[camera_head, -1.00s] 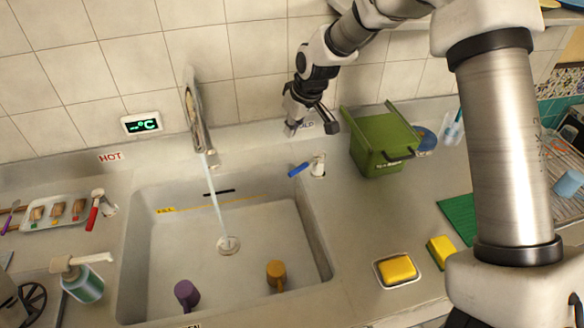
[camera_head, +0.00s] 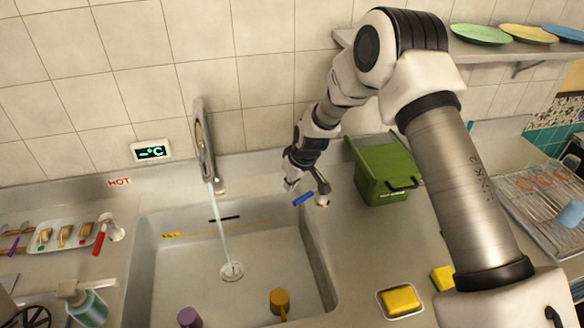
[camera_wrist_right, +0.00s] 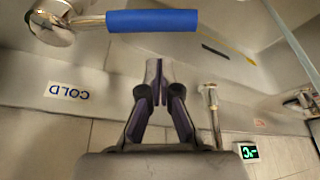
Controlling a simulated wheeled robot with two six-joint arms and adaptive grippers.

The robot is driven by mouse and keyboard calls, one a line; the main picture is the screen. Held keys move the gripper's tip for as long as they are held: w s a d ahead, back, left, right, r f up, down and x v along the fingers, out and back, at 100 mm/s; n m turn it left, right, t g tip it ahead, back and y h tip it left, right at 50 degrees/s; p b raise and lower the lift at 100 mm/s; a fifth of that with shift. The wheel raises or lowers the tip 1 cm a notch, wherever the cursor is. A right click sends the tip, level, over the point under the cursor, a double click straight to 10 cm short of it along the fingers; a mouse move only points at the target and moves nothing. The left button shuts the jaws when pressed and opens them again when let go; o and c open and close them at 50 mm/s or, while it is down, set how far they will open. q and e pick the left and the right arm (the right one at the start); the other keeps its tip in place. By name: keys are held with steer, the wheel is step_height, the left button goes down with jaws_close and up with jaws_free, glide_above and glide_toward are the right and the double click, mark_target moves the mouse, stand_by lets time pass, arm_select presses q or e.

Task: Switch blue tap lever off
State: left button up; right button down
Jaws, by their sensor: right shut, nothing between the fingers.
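The blue tap lever (camera_head: 303,199) sticks out to the left from its metal post (camera_head: 322,200) at the sink's back right corner. In the right wrist view the blue handle (camera_wrist_right: 152,20) lies across the top, joined to a metal knob (camera_wrist_right: 50,25). My right gripper (camera_head: 290,185) is just behind the lever, pointing down. In the wrist view its fingertips (camera_wrist_right: 156,72) are together and empty, with a gap between them and the blue handle. The faucet (camera_head: 206,150) pours a stream of water (camera_head: 219,228) into the sink. My left gripper is out of view.
The sink (camera_head: 262,268) holds an orange mug (camera_head: 279,302) and a purple mug (camera_head: 189,317). A green bin (camera_head: 385,165) stands close right of my right gripper. A red lever (camera_head: 100,239) is left of the sink. The tiled wall (camera_head: 275,80) is close behind.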

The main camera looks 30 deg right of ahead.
mark_target(311, 194)
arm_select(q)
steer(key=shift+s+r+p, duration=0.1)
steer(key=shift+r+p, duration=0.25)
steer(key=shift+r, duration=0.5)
arm_select(e)
steer(key=s, duration=0.3)
steer(key=shift+d, duration=0.4)
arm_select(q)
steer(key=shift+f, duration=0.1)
arm_select(e)
steer(key=shift+w+f, duration=0.1)
